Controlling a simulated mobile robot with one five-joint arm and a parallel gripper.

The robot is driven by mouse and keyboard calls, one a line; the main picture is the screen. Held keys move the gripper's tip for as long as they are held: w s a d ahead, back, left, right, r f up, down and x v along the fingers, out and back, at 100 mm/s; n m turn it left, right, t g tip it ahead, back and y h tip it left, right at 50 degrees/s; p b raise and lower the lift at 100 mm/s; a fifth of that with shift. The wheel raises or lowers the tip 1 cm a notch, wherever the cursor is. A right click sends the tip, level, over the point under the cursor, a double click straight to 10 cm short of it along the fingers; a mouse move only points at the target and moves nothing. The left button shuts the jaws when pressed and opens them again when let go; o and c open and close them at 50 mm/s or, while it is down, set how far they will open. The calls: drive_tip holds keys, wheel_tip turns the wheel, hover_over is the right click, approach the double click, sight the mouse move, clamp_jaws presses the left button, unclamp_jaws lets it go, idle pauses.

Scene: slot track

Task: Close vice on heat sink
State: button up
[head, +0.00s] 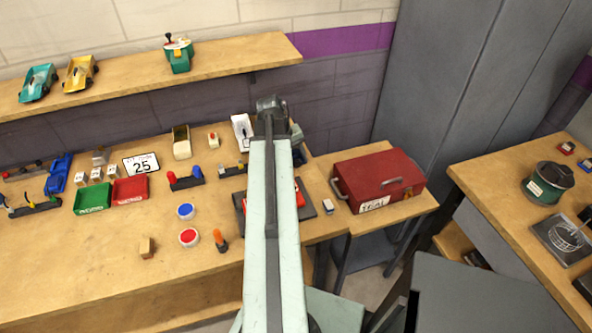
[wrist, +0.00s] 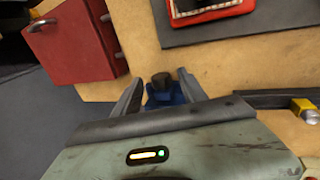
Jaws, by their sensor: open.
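My gripper (wrist: 159,76) shows in the wrist view with its two grey fingers apart. Between and beyond the fingers is a blue body (wrist: 166,98) with a dark knob on top, probably the vice. Its lower part is hidden by my wrist housing, and I cannot tell whether the fingers touch it. In the head view my arm covers most of that spot. I cannot make out the heat sink or the vice's jaws in either view.
A red toolbox (head: 378,180) stands right of my arm. A dark mat (wrist: 205,30) bears a red-framed item (wrist: 210,8). A black bar with a yellow block (wrist: 303,105) lies right in the wrist view. Green (head: 93,196) and red trays (head: 130,189) stand left.

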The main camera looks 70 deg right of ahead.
drive_tip(key=shift+s+d+f, duration=0.15)
drive_tip(key=shift+f, duration=0.55)
drive_tip(key=shift+r, duration=0.1)
clamp_jaws()
